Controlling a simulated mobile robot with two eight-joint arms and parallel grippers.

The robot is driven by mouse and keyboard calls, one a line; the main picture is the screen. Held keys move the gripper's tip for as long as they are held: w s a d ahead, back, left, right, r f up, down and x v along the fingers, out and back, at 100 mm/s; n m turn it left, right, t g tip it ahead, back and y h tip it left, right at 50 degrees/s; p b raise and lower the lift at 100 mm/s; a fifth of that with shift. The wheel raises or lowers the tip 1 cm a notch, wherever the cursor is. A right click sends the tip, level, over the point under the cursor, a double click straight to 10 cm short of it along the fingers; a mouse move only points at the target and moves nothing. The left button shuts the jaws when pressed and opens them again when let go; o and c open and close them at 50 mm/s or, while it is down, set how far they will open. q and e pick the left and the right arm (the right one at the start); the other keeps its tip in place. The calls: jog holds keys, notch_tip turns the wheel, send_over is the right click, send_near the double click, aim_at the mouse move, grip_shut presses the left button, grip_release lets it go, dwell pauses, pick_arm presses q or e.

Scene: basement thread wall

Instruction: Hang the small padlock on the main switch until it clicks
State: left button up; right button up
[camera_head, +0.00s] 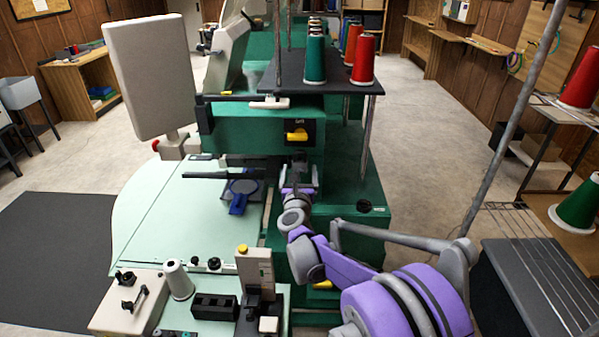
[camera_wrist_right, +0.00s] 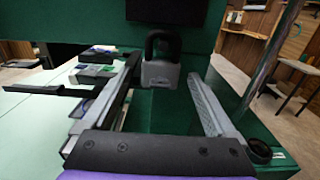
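The small padlock (camera_wrist_right: 161,74), with a grey body and a thick black shackle, shows upright ahead in the right wrist view, in front of the green machine. It appears to stand on a dark green ledge. In the head view it is small and partly hidden by my gripper. The main switch (camera_head: 297,136), a yellow handle on a black plate, sits on the green machine front above the padlock. My right gripper (camera_wrist_right: 163,70) is open, with one finger on each side of the padlock. Green shows between padlock and right finger; contact on the left is unclear. My left gripper is not in view.
A pale green table (camera_head: 160,215) lies to the left, with a dark bar (camera_head: 215,175) above it. A shelf with thread cones (camera_head: 315,60) overhangs behind the switch. A slanted metal pole (camera_head: 505,120) stands right. Small items crowd the front table.

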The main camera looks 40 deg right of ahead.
jog(key=v, duration=1.1)
jog(key=shift+b, duration=0.4)
jog(key=shift+f, duration=0.1)
